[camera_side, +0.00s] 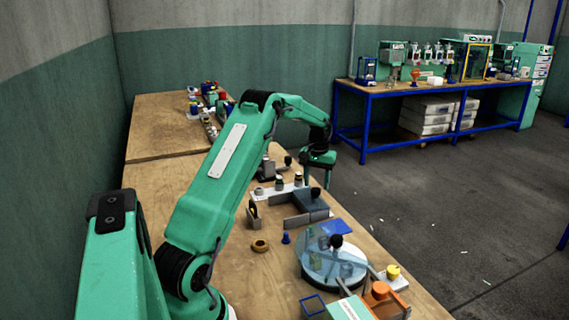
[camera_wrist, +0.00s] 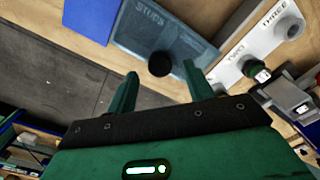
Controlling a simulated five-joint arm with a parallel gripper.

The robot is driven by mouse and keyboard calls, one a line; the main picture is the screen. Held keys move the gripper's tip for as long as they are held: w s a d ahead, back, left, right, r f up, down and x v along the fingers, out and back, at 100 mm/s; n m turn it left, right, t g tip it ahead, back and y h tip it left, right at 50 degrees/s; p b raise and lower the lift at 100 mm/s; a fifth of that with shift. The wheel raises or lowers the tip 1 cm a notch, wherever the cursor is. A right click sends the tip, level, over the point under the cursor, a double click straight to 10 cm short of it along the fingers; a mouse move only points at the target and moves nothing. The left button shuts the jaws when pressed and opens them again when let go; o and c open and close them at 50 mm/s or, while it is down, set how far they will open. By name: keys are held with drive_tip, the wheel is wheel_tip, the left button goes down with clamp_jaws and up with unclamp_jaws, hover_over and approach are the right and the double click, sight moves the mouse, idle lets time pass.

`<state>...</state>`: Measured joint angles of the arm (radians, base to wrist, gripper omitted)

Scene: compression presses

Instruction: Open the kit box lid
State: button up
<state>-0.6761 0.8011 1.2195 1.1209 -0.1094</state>
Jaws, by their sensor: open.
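The kit box seems to be the low blue-grey box (camera_side: 308,203) under my gripper in the side view. Its flat lid (camera_wrist: 140,32) carries faint lettering and a round black knob (camera_wrist: 160,64), and looks shut. My gripper (camera_side: 317,184) points down over the box. In the wrist view the two green fingers are apart with the knob showing between their tips. I cannot tell how far above the knob the fingertips are. The box's inside is hidden.
A white strip (camera_wrist: 245,50) marked TWO and THREE holds small pieces close to the box. A round clear-topped dish (camera_side: 318,262) with a dark knob stands nearer the side camera. The table edge is near.

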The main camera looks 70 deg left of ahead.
sight(310, 195)
drive_tip(key=shift+f, duration=1.15)
clamp_jaws()
